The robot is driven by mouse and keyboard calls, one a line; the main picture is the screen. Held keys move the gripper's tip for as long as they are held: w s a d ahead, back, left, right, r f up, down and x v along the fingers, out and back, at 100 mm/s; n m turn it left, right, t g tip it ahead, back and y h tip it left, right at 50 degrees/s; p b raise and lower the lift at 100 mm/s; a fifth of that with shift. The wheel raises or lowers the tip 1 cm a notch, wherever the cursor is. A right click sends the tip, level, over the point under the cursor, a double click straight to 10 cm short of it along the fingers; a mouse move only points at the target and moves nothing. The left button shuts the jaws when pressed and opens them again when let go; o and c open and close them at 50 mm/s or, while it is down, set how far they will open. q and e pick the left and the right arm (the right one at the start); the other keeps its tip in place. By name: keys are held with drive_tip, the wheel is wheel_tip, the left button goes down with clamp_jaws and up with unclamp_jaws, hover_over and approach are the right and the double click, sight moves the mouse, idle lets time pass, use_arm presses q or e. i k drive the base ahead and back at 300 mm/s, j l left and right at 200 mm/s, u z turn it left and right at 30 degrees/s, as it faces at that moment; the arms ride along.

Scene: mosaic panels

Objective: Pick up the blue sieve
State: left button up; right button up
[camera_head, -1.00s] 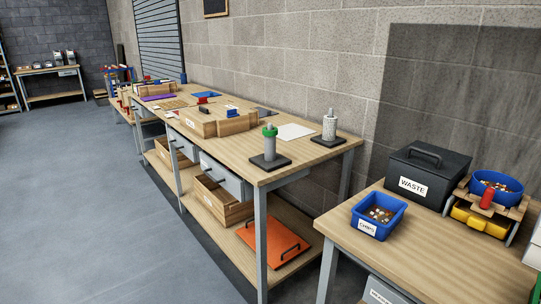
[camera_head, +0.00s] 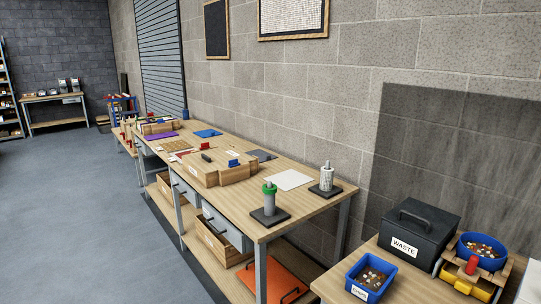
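The blue sieve (camera_head: 482,242) is a round blue bowl shape with small mixed chips in it. It sits on a wooden stand (camera_head: 484,270) at the right of the near table, beside the waste box. A red piece (camera_head: 472,265) is at the front of the stand, and part of a yellow bin (camera_head: 466,284) shows below it. Neither of my grippers is in view.
A black box labelled WASTE (camera_head: 417,234) and a blue CHIPS bin (camera_head: 370,279) stand left of the sieve on the near table (camera_head: 335,284). A longer workbench (camera_head: 310,200) runs along the wall. Open grey floor (camera_head: 80,210) lies at the left.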

sight(492, 255)
drive_tip(key=z, duration=1.4)
